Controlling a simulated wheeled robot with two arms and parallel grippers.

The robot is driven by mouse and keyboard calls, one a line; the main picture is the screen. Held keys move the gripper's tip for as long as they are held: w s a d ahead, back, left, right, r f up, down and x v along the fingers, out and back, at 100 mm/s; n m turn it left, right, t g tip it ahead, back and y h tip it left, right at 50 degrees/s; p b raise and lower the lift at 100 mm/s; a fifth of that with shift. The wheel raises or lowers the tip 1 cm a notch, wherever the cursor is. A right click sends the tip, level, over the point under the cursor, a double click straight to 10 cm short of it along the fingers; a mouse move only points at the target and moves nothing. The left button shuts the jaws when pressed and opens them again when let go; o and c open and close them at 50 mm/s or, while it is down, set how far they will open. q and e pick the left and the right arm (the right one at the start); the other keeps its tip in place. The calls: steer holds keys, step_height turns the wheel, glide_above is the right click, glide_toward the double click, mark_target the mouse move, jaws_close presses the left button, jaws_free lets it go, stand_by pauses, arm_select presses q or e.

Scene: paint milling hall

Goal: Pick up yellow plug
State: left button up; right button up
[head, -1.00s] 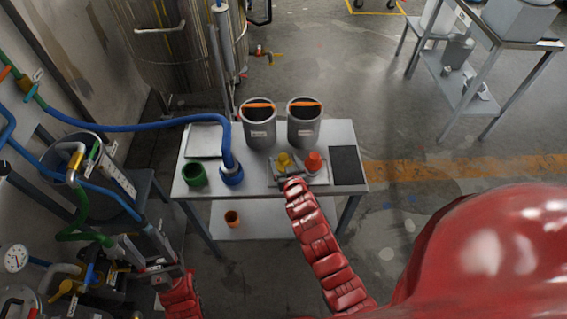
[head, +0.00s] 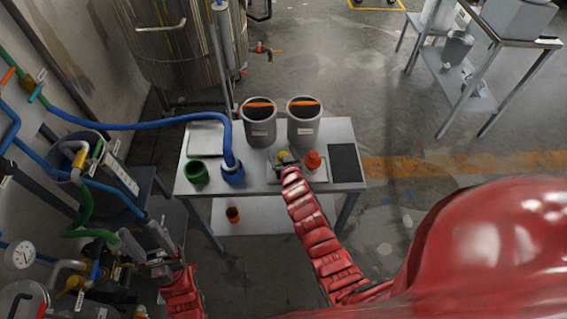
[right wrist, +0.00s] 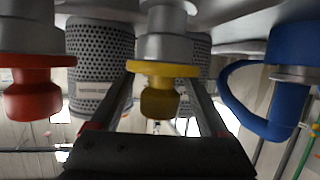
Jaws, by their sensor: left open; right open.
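The yellow plug (head: 281,154) is on the table among grey metal parts, partly hidden by my right gripper. In the right wrist view, which looks upside down, the yellow plug (right wrist: 158,98) has a wide flange and meets a grey metal fitting (right wrist: 166,46). My right gripper (head: 285,160) is open, with one finger on each side of the plug in the right wrist view (right wrist: 161,82). I cannot tell whether either finger touches it. My left gripper (head: 160,268) is open and empty, low at the left, away from the table.
A red-orange plug (head: 313,159) stands close to the right of the yellow one. Two grey buckets (head: 259,128) stand behind. A blue hose end (head: 232,174) and green cup (head: 196,172) are to the left. A black mat (head: 345,164) lies at the right of the table (head: 343,132).

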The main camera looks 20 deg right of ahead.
jaws_close()
steer(key=shift+r, duration=0.1)
stand_by(0.4)
steer(key=shift+r, duration=0.45)
steer(key=a+f+b+v, duration=0.2)
steer(key=b+v, duration=0.5)
steer(key=v, duration=0.9)
step_height(320, 180, up, 7)
steer(key=p, duration=0.5)
steer(key=shift+s+d, duration=0.2)
steer(key=shift+s, duration=0.15)
